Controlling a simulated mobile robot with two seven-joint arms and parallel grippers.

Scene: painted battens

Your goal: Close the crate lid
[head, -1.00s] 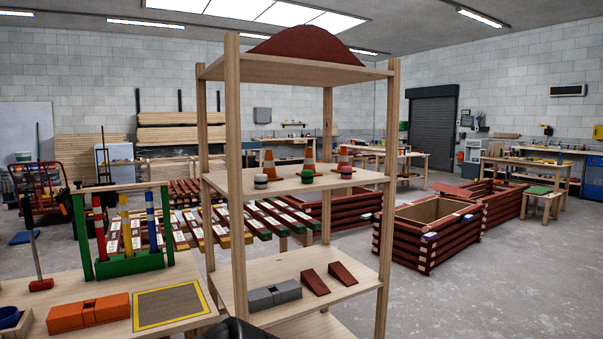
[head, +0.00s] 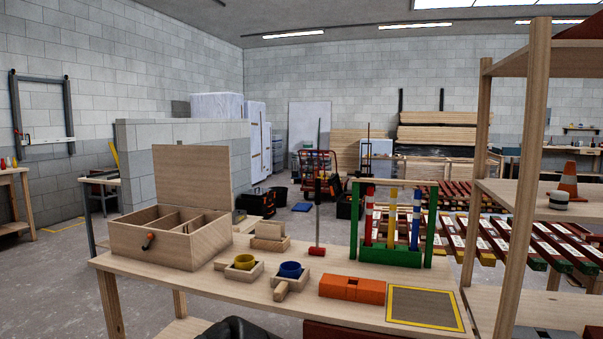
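A light wooden crate (head: 150,250) stands at the left end of the wooden table. Neither of my grippers shows in the view.
A wooden shelf (head: 520,200) stands at right.

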